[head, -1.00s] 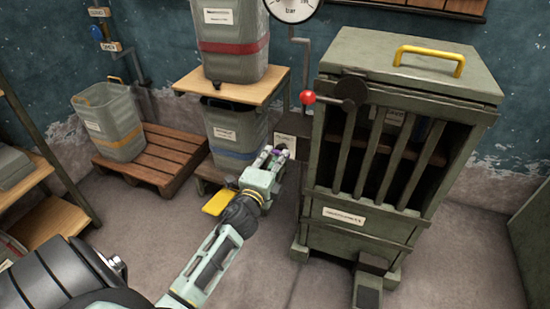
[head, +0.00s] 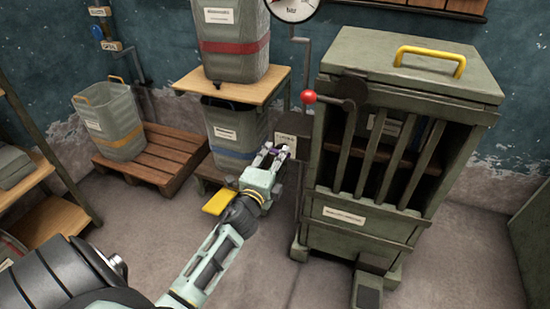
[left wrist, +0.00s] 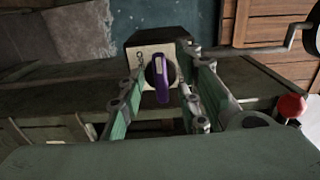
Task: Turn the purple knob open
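The purple knob (left wrist: 160,77) sits on the pale face of a dark box (left wrist: 138,52) in the left wrist view. A light mark runs along its handle, which points down in that picture. My left gripper (left wrist: 158,92) is open, with one finger on each side of the knob; I cannot tell whether either finger touches it. In the head view my left gripper (head: 272,155) reaches to the box's pale plate (head: 284,140), left of the green cabinet, and mostly hides the knob. My right gripper is not in view.
The green slatted cabinet (head: 345,219) stands just right of my left gripper, with a red-ball lever (head: 308,97) on its side. A wooden stand with bins (head: 262,92) is at the left. A yellow pedal (head: 219,202) is below.

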